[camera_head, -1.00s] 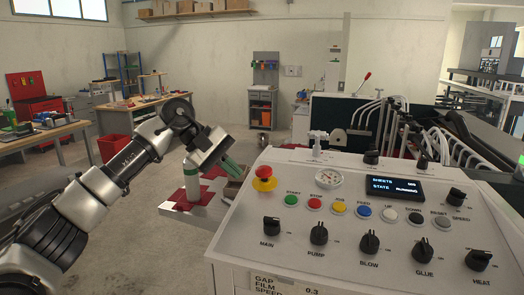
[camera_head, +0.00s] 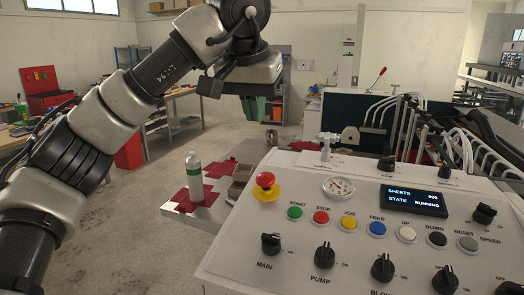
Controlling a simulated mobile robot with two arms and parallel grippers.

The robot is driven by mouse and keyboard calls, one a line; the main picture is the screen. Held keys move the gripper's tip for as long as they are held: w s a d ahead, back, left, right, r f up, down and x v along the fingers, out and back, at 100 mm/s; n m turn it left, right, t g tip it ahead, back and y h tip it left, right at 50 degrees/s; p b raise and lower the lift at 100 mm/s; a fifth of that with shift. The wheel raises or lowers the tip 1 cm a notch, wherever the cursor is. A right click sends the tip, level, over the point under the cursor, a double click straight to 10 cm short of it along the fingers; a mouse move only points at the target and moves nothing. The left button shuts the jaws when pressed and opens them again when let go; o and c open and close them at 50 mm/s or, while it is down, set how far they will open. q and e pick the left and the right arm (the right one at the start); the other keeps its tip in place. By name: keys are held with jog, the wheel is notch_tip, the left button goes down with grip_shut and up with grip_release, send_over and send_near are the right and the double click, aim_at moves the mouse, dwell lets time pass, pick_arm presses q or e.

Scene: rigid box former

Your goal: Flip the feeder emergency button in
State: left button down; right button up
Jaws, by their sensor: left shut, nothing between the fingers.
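The emergency button (camera_head: 265,181) is a red mushroom head on a yellow collar. It sits at the upper left corner of the white control panel (camera_head: 330,240). My left gripper (camera_head: 253,108) hangs above and slightly left of the button in the picture, pointing down, with its green fingers shut and empty. It is clear of the button. The display (camera_head: 413,201) reads "STATE RUNNING". My right gripper is not in view.
Colored buttons, a gauge (camera_head: 338,186) and black knobs such as the main knob (camera_head: 271,243) crowd the panel. Pipes rise behind the panel.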

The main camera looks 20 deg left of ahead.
aim_at(265, 175)
pick_arm(q)
jog(key=p+x, duration=0.1)
jog(key=x, duration=0.3)
jog(key=p+x, duration=0.1)
jog(key=x, duration=0.4)
jog(key=p+x, duration=0.2)
jog(key=x, duration=0.2)
jog(key=shift+s+a+f, duration=0.1)
jog(key=shift+s+f, duration=0.15)
jog(key=shift+f, duration=0.2)
